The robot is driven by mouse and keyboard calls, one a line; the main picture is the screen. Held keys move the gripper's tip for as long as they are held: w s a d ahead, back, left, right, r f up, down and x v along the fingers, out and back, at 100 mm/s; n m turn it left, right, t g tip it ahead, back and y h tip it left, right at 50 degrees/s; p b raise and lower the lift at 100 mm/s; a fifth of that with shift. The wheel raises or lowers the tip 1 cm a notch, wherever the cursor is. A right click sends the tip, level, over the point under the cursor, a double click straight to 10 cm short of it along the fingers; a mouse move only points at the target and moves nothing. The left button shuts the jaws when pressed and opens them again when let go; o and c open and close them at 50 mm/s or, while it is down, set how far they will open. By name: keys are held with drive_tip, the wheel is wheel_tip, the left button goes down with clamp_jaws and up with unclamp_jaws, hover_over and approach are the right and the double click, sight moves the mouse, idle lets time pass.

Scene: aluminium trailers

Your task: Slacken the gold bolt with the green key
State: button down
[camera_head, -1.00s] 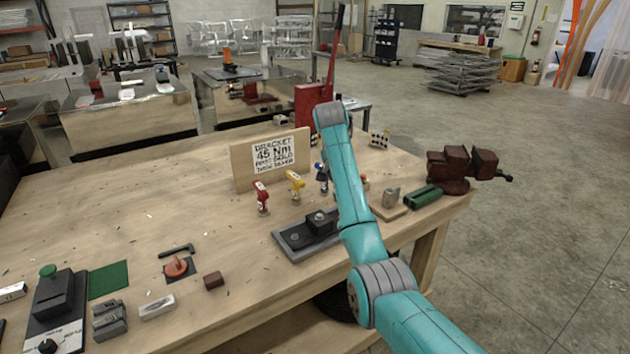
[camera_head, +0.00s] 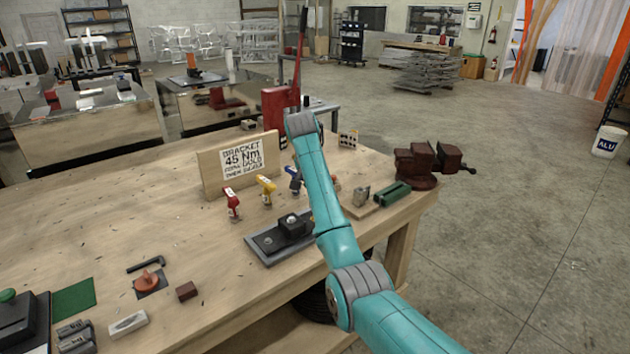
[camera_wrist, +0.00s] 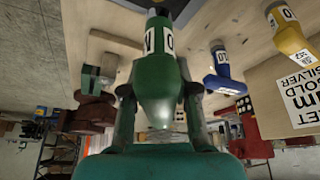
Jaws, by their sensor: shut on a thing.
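In the wrist view my gripper (camera_wrist: 160,112) is shut on the green key (camera_wrist: 158,75), which has a white lettered label. The key's far end reaches the top of the picture, where its tip and what it meets are hard to make out. In the head view my arm hides the gripper and the green key. A dark bracket block (camera_head: 290,228) stands on a grey plate (camera_head: 262,253) on the bench, left of my arm. A small bolt head shows on it, but I cannot make out a gold colour.
Red (camera_head: 232,204), yellow (camera_head: 267,189) and blue (camera_head: 296,181) keys stand before a sign board (camera_head: 208,177) reading "BRACKET 45 Nm". A dark red vise (camera_head: 415,165) and a green block (camera_head: 392,194) are to the right. The bench's left front holds a green mat (camera_head: 74,298).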

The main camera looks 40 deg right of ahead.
drive_tip(key=shift+f, duration=2.4)
drive_tip(key=n+t+y, duration=0.1)
drive_tip(key=n, duration=0.3)
drive_tip(key=shift+w+n, duration=0.15)
drive_tip(key=shift+n, duration=0.15)
drive_tip(key=n+y, duration=0.1)
drive_tip(key=n, duration=0.3)
drive_tip(key=n+t+y, duration=0.1)
drive_tip(key=n, duration=0.1)
drive_tip(key=shift+w+a+y, duration=0.1)
drive_tip(key=shift+a+y, duration=0.15)
drive_tip(key=shift+y, duration=0.05)
drive_tip(key=n, duration=0.2)
drive_tip(key=n+y, duration=0.2)
drive_tip(key=n, duration=0.1)
drive_tip(key=shift+a+r+n, duration=0.1)
drive_tip(key=shift+a+n, duration=0.2)
drive_tip(key=n+y, duration=0.1)
drive_tip(key=n, duration=0.1)
drive_tip(key=n+g+y, duration=0.1)
drive_tip(key=n, duration=0.2)
drive_tip(key=shift+a+n, duration=0.2)
drive_tip(key=shift+n, duration=0.1)
drive_tip(key=shift+r+g, duration=0.1)
drive_tip(key=shift+g, duration=0.2)
